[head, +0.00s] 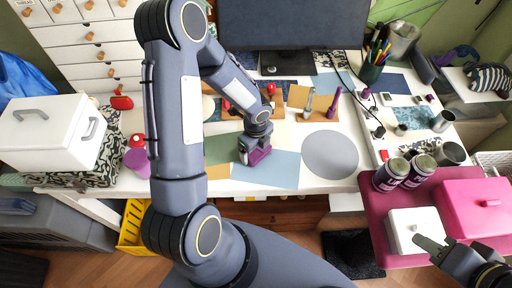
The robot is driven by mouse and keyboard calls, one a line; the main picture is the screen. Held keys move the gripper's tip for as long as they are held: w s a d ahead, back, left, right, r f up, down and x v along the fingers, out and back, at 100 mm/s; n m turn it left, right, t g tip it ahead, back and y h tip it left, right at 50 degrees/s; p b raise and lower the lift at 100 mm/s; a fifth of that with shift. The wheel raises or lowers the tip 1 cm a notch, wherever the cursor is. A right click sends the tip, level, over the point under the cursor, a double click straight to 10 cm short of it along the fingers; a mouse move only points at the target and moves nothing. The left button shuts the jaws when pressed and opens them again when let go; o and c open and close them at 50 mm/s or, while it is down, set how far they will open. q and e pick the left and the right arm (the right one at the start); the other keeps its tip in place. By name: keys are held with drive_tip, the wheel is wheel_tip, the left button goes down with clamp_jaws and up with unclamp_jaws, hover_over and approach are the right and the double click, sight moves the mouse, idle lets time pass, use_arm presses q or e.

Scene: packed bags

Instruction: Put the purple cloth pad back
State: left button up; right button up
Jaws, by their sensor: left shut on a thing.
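My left gripper (254,152) reaches down over the desk and is shut on a small purple piece, which looks like the purple cloth pad (262,156). The pad is at the fingertips above a light blue sheet (275,172); whether it touches the sheet I cannot tell. My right gripper (432,246) is at the lower right, by a small white box; its far part is cut off by the frame and its jaw opening is unclear.
A grey round mat (330,154) lies right of the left gripper. A monitor (292,24) and pen cup (370,70) stand behind. Cans (391,174), a pink box (480,206) and a white box (414,229) crowd the right. A white lidded box (50,135) stands left.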

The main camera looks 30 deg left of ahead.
use_arm(q)
drive_tip(key=shift+f, duration=0.2)
drive_tip(key=o, duration=0.7)
drive_tip(key=shift+r, duration=0.1)
drive_tip(key=shift+c, duration=0.2)
drive_tip(key=shift+r, duration=0.1)
wheel_tip(320, 180, up, 17)
drive_tip(key=s+n+p, duration=0.1)
drive_tip(key=s+n, duration=0.2)
drive_tip(key=n, duration=0.1)
drive_tip(key=s+d+r+n+t+h, duration=0.2)
drive_tip(key=s+r+n, duration=0.3)
drive_tip(key=s+n, duration=0.2)
drive_tip(key=s+d+r+n+t+h, duration=0.1)
drive_tip(key=s+r+n, duration=0.4)
drive_tip(key=n, duration=0.6)
drive_tip(key=s+d+t, duration=0.1)
drive_tip(key=s+t, duration=0.1)
drive_tip(key=shift+r+t+h, duration=0.25)
drive_tip(key=shift+t+h, duration=0.05)
drive_tip(key=shift+h, duration=0.1)
drive_tip(key=shift+d, duration=0.1)
